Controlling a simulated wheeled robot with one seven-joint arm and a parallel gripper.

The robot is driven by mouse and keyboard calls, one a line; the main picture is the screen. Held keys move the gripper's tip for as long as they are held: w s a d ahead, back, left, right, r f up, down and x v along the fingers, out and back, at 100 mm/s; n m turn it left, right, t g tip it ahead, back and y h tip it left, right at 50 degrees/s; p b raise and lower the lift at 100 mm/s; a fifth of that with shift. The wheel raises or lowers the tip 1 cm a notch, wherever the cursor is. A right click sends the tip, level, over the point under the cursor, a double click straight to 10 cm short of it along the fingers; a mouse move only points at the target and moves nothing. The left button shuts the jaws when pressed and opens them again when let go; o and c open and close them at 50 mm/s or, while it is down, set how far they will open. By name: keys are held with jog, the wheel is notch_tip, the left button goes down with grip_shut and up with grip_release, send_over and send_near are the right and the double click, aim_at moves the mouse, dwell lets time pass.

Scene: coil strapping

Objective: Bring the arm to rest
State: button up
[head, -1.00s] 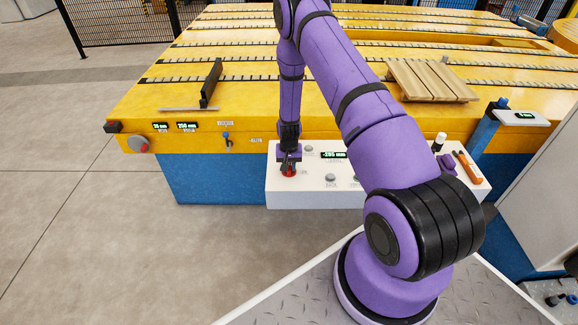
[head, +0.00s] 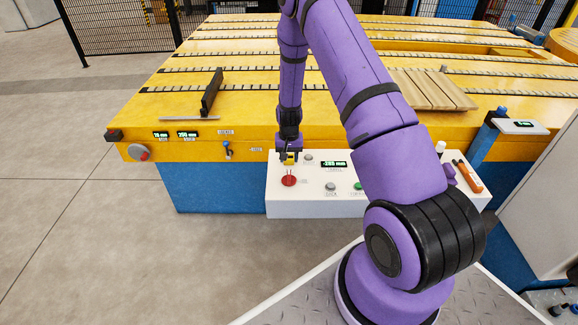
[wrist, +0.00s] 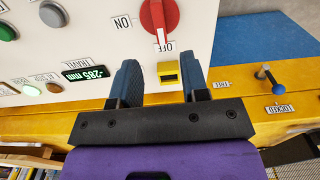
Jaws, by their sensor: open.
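My purple arm (head: 385,150) reaches over the machine's front edge. My gripper (head: 289,157) hangs just behind the red rotary switch (head: 289,181) on the white control panel, apart from it. In the wrist view my gripper (wrist: 161,75) is open, with its two fingers spread and nothing held. The red switch (wrist: 160,18) lies beyond the fingertips, between the ON and OFF labels, its white mark toward OFF. A small yellow piece with a dark slot (wrist: 168,73) shows between the fingers.
The white panel (head: 310,205) carries buttons and a display reading -285 mm. The yellow slatted table (head: 250,85) holds a black upright plate (head: 211,92) and wooden boards (head: 435,88). An orange tool (head: 468,177) lies at the panel's right. Open floor is at left.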

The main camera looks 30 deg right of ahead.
jog(key=shift+r, duration=0.75)
jog(key=s+a+r+n+t, duration=0.1)
jog(key=s+a+r, duration=0.15)
jog(key=r, duration=0.85)
jog(key=s+a+r+n+t, duration=0.1)
jog(key=s+a+r, duration=0.15)
jog(key=r, duration=0.85)
jog(key=s+a+r+n+t, duration=0.15)
jog(key=a+r, duration=0.25)
jog(key=r, duration=0.7)
jog(key=s+a+r+n, duration=0.1)
jog(key=s+r, duration=0.3)
jog(key=s, duration=0.5)
jog(key=s+a+r+n+t, duration=0.1)
jog(key=s+a+r, duration=0.2)
jog(key=s, duration=0.6)
jog(key=s+a+r+n, duration=0.1)
jog(key=s+a+r, duration=0.1)
jog(key=s+r, duration=0.5)
jog(key=shift+s+a+t, duration=0.15)
jog(key=shift+s+t, duration=0.2)
jog(key=shift+s, duration=1.1)
